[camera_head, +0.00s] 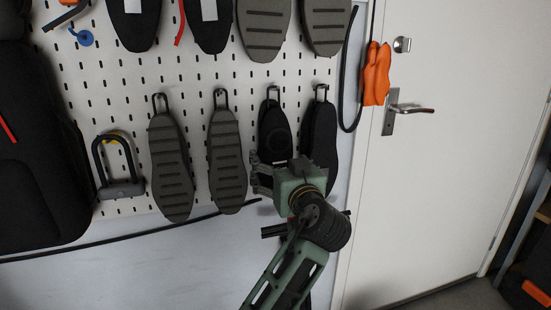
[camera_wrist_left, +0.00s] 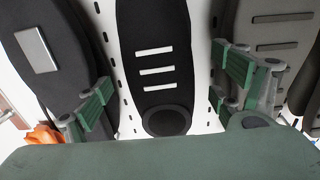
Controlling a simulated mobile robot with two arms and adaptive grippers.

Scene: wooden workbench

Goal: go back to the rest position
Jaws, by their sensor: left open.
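My left gripper (camera_head: 262,177) is green and grey and is in front of the lower right part of the pegboard in the head view. Its fingers point at a black insole (camera_head: 272,125) hanging on a hook and partly cover its lower end. In the left wrist view, the fingers of my left gripper (camera_wrist_left: 165,88) are spread wide, with nothing gripped. The black insole, with three pale bars and a round pad, shows between them in this view (camera_wrist_left: 155,60); I cannot tell how far behind the fingertips it is. My right gripper is not in view.
A second black insole (camera_head: 319,145) hangs close to the gripper's right. Grey ribbed soles (camera_head: 226,160), a U-lock (camera_head: 121,188) and a black backpack (camera_head: 35,150) are to the left. Orange gloves (camera_head: 376,75) hang near a white door (camera_head: 450,180) with a metal handle (camera_head: 408,109).

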